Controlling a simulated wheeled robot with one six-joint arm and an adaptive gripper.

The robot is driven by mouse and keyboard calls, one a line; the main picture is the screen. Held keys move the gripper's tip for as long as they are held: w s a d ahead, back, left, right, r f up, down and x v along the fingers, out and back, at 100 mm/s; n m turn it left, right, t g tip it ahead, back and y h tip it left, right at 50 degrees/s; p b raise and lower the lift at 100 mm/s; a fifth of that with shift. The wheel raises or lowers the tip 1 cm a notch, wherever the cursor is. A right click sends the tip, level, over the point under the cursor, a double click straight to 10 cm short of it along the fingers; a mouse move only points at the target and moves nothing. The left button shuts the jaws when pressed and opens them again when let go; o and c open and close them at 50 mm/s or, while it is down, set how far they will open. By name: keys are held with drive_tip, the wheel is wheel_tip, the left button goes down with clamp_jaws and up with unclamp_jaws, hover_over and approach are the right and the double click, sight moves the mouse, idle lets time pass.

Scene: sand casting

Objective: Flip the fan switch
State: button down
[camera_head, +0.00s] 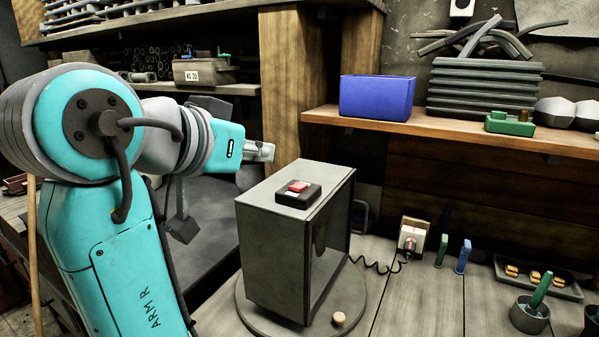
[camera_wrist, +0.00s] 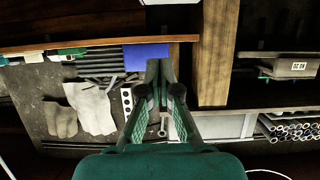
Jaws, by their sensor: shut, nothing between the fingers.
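A red rocker switch (camera_head: 299,186) sits in a small black housing (camera_head: 298,198) on top of a grey box (camera_head: 272,245). It looks like the fan switch; I cannot read which way it is tipped. The box stands on a round base (camera_head: 350,300) on the bench and has an open or glazed side facing right. My gripper (camera_head: 270,152) is shut and empty, above the box's back left part and to the left of the switch, apart from it. In the wrist view my gripper (camera_wrist: 163,70) shows its two fingers together; the switch is not visible there.
A wooden shelf (camera_head: 450,130) behind the box carries a blue bin (camera_head: 376,97). A white socket-like unit (camera_head: 412,236) with a coiled cord stands right of the box. A tray (camera_head: 540,277) and a cup (camera_head: 529,316) stand further right. Space directly above the switch is clear.

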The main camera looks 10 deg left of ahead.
hover_over(291, 195)
wheel_tip(291, 195, down, 4)
drive_tip(key=shift+w+d+r, duration=0.1)
drive_tip(key=shift+w+r, duration=0.05)
drive_tip(key=shift+r, duration=0.1)
wheel_tip(291, 195, down, 2)
drive_tip(key=shift+f, duration=1)
drive_tip(key=shift+f, duration=0.1)
drive_tip(key=shift+s+f, duration=0.2)
drive_tip(key=shift+f, duration=0.05)
drive_tip(key=shift+t, duration=0.3)
drive_tip(key=shift+r, duration=0.2)
